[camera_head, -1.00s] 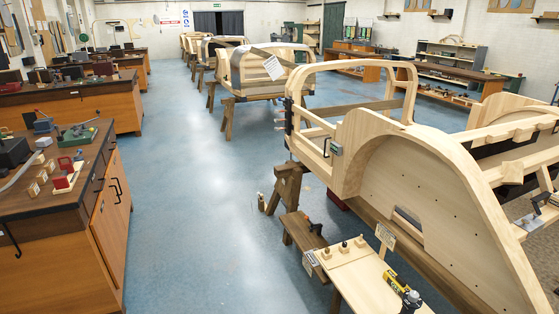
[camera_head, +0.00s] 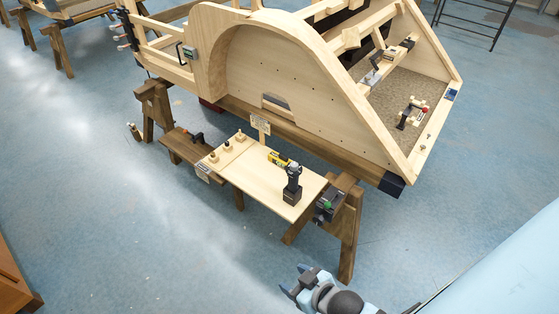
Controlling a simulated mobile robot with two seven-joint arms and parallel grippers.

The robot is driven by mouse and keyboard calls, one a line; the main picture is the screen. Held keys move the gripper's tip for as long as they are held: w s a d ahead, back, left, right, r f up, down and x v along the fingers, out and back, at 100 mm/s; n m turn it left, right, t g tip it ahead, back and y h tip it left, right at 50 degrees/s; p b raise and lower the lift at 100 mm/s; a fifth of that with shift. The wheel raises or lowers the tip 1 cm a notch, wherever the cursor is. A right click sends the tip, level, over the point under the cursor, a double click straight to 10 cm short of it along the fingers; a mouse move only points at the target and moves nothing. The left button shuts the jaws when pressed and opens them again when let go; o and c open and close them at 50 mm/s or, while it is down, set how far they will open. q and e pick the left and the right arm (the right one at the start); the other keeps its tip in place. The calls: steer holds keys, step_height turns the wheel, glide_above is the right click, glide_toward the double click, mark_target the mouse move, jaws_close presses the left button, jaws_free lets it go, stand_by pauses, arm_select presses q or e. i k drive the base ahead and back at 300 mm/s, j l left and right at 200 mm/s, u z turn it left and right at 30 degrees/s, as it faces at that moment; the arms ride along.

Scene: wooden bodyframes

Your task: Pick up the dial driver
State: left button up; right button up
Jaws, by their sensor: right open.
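A black driver-like tool (camera_head: 292,186) stands upright on its battery base on the pale wooden board (camera_head: 245,178), near the board's front right. A yellow and black item (camera_head: 279,159) lies just behind it; I cannot tell whether the two are joined. No dial can be made out at this size. My right gripper (camera_head: 297,283) is at the bottom of the view, open and empty, well short of the board and apart from the tool. My left gripper is not in view.
A wooden bodyframe (camera_head: 300,80) rises behind the board. Sawhorses (camera_head: 350,235) support it. A dark clamp-like item (camera_head: 328,205) sits right of the board. Small wooden pegs (camera_head: 227,147) stand on the board's left. More tools (camera_head: 405,120) lie inside the frame. The blue floor in front is clear.

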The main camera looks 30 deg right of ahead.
mark_target(292, 178)
steer(key=z, duration=1.1)
